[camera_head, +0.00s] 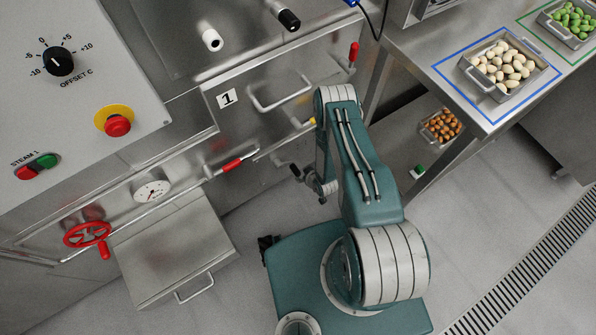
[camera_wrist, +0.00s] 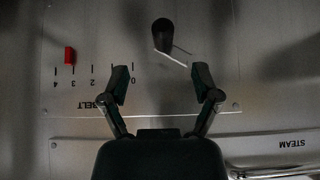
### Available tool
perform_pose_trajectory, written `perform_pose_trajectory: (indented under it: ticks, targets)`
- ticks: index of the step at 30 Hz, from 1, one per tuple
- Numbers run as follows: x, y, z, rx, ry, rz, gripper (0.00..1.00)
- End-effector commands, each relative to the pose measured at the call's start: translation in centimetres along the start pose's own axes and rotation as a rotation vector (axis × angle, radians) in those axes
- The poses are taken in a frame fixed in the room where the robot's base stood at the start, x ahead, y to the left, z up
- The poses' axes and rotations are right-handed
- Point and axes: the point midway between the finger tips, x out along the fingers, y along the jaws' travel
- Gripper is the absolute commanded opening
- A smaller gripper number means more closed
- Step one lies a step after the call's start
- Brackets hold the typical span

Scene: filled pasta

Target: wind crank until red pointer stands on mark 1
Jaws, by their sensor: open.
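In the wrist view, a steel panel marked BELT carries an upside-down scale with marks 0 to 4. The red pointer (camera_wrist: 70,55) stands at about mark 3. The crank (camera_wrist: 163,35) is a dark knob with a thin pale bar below it, beyond my fingertips. My gripper (camera_wrist: 160,83) is open and empty, its two fingers apart, with the crank beyond the gap between them. The left finger covers the area around mark 1. In the head view, my arm hides the scale and pointer, and my gripper is small and dark beside the machine front.
In the head view, a red handwheel (camera_head: 87,235), a gauge (camera_head: 152,190) and a red-gripped lever (camera_head: 232,164) line the machine front. A steel table (camera_head: 420,60) at right bears trays of pasta. Open floor (camera_head: 480,215) lies to the right of my base.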

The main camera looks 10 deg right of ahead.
Motion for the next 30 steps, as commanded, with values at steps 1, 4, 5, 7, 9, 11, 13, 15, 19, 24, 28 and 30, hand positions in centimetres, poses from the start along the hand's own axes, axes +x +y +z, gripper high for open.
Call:
perform_pose_trajectory:
  ticks: [1,4,5,7,9,11,13,15,19,24,28,30]
  targets:
    - [0.6,-0.1,0.0,-0.001,0.000,0.000,0.80]
    - [1.6,-0.1,0.0,-0.001,0.000,0.000,0.80]
    - [1.9,-0.1,0.0,-0.001,0.000,0.000,0.80]
    - [2.6,-0.1,0.1,-0.001,-0.001,-0.001,0.80]
    - [3.3,-0.1,0.0,-0.001,0.000,-0.001,0.80]
    - [3.9,-0.1,0.1,0.000,-0.001,-0.001,0.80]
    - [4.7,0.0,0.1,0.000,0.001,-0.001,0.80]
    - [5.4,0.0,0.1,0.000,0.000,-0.002,0.80]
    - [6.7,-0.1,0.1,-0.001,-0.001,-0.001,0.80]
    - [8.1,-0.1,0.1,0.000,-0.001,-0.001,0.80]
    - [8.7,0.0,0.0,-0.001,0.000,-0.001,0.80]
    - [8.8,0.0,0.0,0.000,-0.001,-0.001,0.80]
